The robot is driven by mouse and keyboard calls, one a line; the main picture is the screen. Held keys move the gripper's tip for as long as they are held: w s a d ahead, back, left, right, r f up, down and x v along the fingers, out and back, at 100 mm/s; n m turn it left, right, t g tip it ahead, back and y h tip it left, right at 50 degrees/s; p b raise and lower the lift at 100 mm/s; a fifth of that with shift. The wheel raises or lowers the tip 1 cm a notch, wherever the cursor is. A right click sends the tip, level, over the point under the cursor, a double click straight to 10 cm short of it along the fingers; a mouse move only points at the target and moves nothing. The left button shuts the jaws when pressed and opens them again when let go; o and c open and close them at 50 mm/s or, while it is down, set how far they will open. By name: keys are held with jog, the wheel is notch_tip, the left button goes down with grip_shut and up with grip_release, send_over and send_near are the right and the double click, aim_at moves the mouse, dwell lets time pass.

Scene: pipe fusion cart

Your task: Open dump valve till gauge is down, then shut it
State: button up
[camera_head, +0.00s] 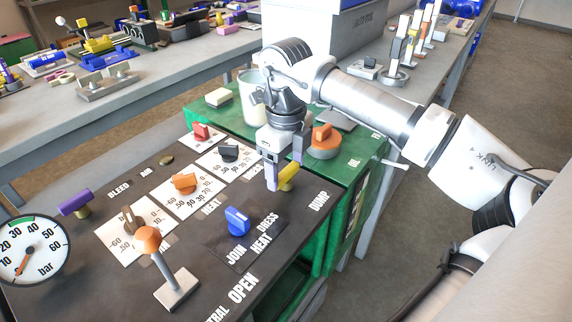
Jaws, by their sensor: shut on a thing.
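The yellow dump valve handle (288,176) stands on the dark panel, near the printed word DUMP. My gripper (282,172) comes down from above and is shut on this handle, with a finger covering part of it. The round white pressure gauge (42,262), marked bar, is at the left edge and partly cut off. Its orange needle points to the lower left, near the low end of the scale.
The panel also bears a purple bleed handle (75,202), a blue knob (237,221), orange knobs (184,183) and an orange-topped lever (148,240). A white cup (252,97) and a large orange knob (325,141) stand on the green cart behind my gripper.

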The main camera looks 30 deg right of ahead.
aim_at(286, 171)
jog(key=o, duration=1)
notch_tip(286, 171, up, 14)
jog(key=shift+f+p, duration=0.1)
jog(key=shift+p, duration=0.2)
jog(key=shift+s, duration=0.1)
